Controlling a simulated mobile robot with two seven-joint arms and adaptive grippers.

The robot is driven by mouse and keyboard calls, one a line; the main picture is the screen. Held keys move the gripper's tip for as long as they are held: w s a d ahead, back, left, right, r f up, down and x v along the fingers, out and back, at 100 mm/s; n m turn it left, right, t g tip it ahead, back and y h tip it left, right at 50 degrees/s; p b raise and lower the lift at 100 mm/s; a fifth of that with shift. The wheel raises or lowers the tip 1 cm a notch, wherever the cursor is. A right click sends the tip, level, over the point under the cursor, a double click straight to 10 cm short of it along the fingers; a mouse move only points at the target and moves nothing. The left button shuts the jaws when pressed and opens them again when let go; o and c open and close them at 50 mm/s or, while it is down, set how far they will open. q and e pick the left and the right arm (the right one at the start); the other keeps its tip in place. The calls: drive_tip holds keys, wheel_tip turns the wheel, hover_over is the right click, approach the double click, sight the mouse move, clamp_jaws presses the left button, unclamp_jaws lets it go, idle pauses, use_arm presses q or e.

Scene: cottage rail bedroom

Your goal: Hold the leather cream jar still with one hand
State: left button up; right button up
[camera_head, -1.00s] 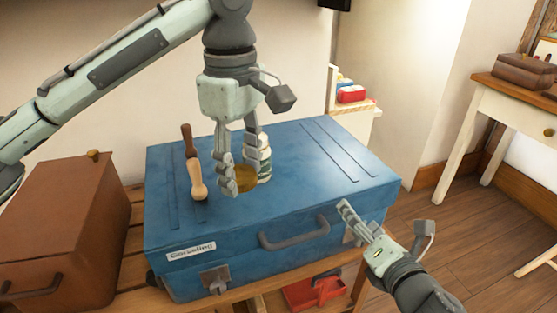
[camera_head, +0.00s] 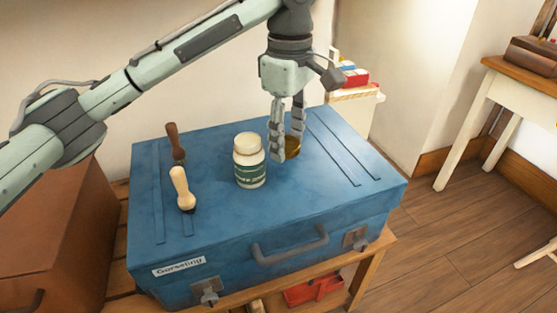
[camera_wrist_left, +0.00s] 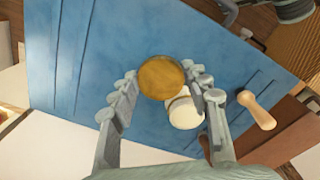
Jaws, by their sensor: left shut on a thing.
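The amber leather cream jar (camera_head: 293,146) is at the lid of the blue case, right of centre in the head view. My left gripper (camera_head: 288,140) reaches down from above, shut on the jar, with its fingers partly hiding it. In the left wrist view the jar's round brown top (camera_wrist_left: 161,77) lies between the fingertips of the left gripper (camera_wrist_left: 160,78). I cannot tell whether its base touches the case. My right gripper is not in view.
A white bottle with a green label (camera_head: 250,162) stands left of the jar on the blue case (camera_head: 225,225). A brown box (camera_head: 60,240) flanks the case. The lid's right side is clear.

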sight(286, 185)
use_arm(q)
wheel_tip(286, 185, down, 8)
drive_tip(key=shift+s+f+b, duration=0.1)
drive_tip(key=shift+b, duration=0.25)
drive_tip(key=shift+f, duration=0.25)
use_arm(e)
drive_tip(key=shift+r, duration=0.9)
use_arm(q)
drive_tip(key=shift+f, duration=0.1)
drive_tip(key=o, duration=1.2)
drive_tip(key=shift+o, duration=0.4)
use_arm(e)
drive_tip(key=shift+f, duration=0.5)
